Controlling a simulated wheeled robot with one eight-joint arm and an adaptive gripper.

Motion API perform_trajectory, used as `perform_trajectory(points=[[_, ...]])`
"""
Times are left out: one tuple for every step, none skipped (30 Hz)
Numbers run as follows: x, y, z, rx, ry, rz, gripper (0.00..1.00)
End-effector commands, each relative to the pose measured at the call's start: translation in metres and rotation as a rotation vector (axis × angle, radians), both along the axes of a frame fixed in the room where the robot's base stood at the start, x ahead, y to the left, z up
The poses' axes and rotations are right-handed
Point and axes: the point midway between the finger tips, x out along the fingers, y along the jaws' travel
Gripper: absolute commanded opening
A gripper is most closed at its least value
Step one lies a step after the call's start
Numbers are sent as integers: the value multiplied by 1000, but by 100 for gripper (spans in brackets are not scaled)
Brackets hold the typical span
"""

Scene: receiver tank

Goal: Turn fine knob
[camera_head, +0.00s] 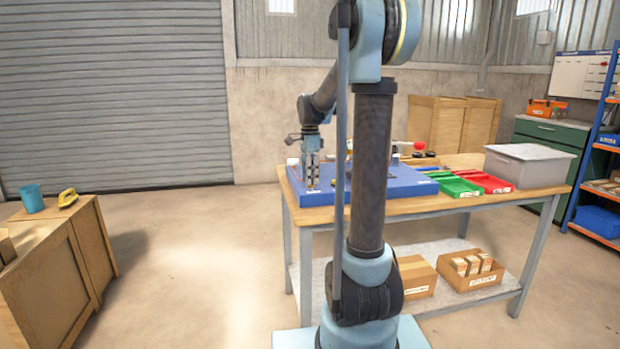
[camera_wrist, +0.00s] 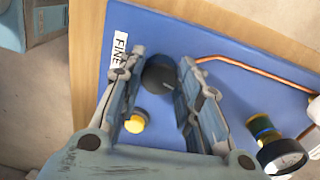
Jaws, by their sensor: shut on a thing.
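The fine knob (camera_wrist: 160,76) is a dark round knob on the blue panel (camera_wrist: 220,48), beside a white label (camera_wrist: 119,48) reading "FINE". In the wrist view my gripper (camera_wrist: 154,70) has one finger on each side of the knob, shut on it; the exact contact is partly hidden by the fingers. In the head view my gripper (camera_head: 311,186) points down at the left end of the blue panel (camera_head: 405,190) on the workbench, and the knob cannot be made out there.
A yellow button (camera_wrist: 135,121) sits near the fingers. A copper pipe (camera_wrist: 235,63) and a dark round fitting (camera_wrist: 282,154) lie to the right. Green (camera_head: 455,186) and red (camera_head: 487,182) trays and a grey bin (camera_head: 530,167) occupy the bench's right side.

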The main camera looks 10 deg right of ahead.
Motion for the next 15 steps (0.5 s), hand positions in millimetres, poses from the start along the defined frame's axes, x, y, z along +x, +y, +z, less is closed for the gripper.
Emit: perform_trajectory(points=[[2, 2, 1, 3, -5, 2, 8], [2, 2, 1, 3, -5, 2, 8], [2, 2, 1, 3, -5, 2, 36], [2, 2, 1, 3, -5, 2, 43], [2, 1, 1, 3, -4, 2, 50], [2, 1, 1, 3, -4, 2, 52], [2, 1, 1, 3, -4, 2, 52], [2, 1, 1, 1, -3, 2, 52], [2, 1, 1, 1, -3, 1, 52], [1, 1, 0, 1, -3, 1, 52], [1, 1, 0, 1, -3, 1, 52], [1, 1, 0, 1, -2, 1, 52], [1, 1, 0, 1, -2, 1, 52], [1, 1, 0, 1, -2, 1, 52], [1, 0, 1, 1, -2, 1, 52]])
